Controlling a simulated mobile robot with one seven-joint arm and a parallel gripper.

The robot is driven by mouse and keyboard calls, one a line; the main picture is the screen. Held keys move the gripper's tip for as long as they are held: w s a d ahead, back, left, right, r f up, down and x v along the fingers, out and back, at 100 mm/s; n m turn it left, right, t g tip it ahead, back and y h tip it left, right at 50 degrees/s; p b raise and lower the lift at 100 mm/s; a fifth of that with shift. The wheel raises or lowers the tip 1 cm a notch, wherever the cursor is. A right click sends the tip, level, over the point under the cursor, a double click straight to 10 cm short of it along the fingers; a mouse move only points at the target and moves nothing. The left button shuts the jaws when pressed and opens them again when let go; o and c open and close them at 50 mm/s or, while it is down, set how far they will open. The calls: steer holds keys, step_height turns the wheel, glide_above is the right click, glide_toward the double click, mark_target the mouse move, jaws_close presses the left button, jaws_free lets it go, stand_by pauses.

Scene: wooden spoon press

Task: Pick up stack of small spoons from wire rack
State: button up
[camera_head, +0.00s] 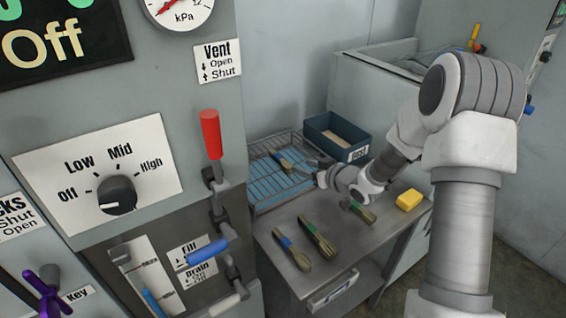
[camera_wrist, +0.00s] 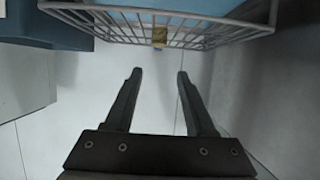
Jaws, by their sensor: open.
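The wire rack (camera_head: 282,180) stands at the back left of the metal table, with a light blue bottom. A stack of small wooden spoons (camera_head: 284,161) with a blue band lies in its back part. In the wrist view the wire rack (camera_wrist: 205,38) crosses the top, and a small tan end (camera_wrist: 159,37), probably of the stack, shows at its wires between my fingers' lines. My gripper (camera_head: 308,163) is just right of the stack in the head view. In the wrist view my gripper (camera_wrist: 160,72) is open and empty, its fingertips short of the rack.
A dark blue bin (camera_head: 338,136) stands close behind my gripper. Banded bundles lie on the table: one with a blue band (camera_head: 292,252), one with green (camera_head: 316,236), another (camera_head: 362,212) under my wrist. A yellow block (camera_head: 409,200) lies at the right. The press panel (camera_head: 120,130) fills the left.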

mark_target(282, 160)
steer(key=x, duration=0.9)
steer(key=shift+w+a+f, duration=0.15)
steer(key=shift+w+f, duration=0.1)
steer(key=shift+w, duration=0.05)
steer(key=shift+x, duration=2.55)
steer(key=shift+w+f, duration=0.1)
steer(key=shift+f, duration=0.05)
jaws_close()
